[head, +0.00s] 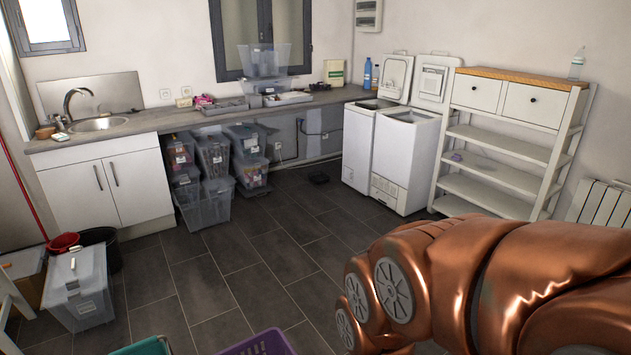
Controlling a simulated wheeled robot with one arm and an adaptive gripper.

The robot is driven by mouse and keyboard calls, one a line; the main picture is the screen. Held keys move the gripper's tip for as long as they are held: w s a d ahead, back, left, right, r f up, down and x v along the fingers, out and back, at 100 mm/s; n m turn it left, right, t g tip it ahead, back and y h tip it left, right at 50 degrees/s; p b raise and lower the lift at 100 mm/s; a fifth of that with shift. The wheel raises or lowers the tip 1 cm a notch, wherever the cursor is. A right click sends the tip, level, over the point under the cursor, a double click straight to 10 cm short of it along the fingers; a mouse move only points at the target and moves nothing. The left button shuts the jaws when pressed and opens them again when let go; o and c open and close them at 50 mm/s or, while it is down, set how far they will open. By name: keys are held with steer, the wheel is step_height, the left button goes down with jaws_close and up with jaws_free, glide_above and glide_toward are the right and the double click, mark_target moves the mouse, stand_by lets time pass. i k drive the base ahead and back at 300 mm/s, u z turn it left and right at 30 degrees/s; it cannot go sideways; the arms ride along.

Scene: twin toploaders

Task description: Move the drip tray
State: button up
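I cannot tell for sure which thing is the drip tray. A small dark flat item (319,178) lies on the floor by the back wall, left of the washers; it is too small to make out. Grey shallow trays (224,107) lie on the worktop beside stacked clear bins. My copper-coloured arm fills the lower right of the head view. My gripper is not in view.
Two white toploaders (403,160) stand side by side with lids up. A white shelf unit (500,140) is to their right. A sink cabinet (108,185) and stacked clear boxes (213,200) line the left. A purple basket (255,345) is near the front. The middle floor is clear.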

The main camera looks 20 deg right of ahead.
mark_target(318, 176)
steer(key=z, duration=0.5)
steer(key=k, duration=0.6)
steer(key=z, duration=0.6)
steer(key=i, duration=4.1)
steer(key=u, duration=1)
steer(key=i, duration=3.85)
steer(key=u, duration=0.05)
